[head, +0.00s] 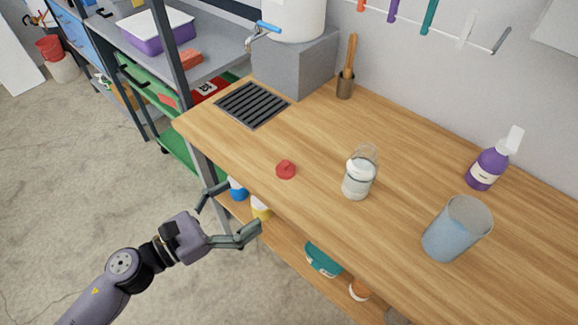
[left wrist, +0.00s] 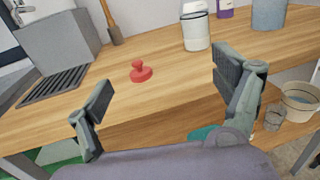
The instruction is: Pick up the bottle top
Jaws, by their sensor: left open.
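The bottle top is a small round red piece (head: 286,169) with a raised knob, lying on the wooden table near its front edge. It also shows in the left wrist view (left wrist: 141,72), ahead of and between the fingers. My left gripper (head: 229,213) is open and empty, just off the table's front edge, to the lower left of the bottle top and apart from it. In the left wrist view its two fingers (left wrist: 165,92) are spread wide. My right gripper is not in view.
The wooden table (head: 330,135) is clear around the bottle top. A bluish tumbler (head: 450,235) and purple pump bottle (head: 488,167) stand at right. A lower shelf (head: 290,250) holds several items.

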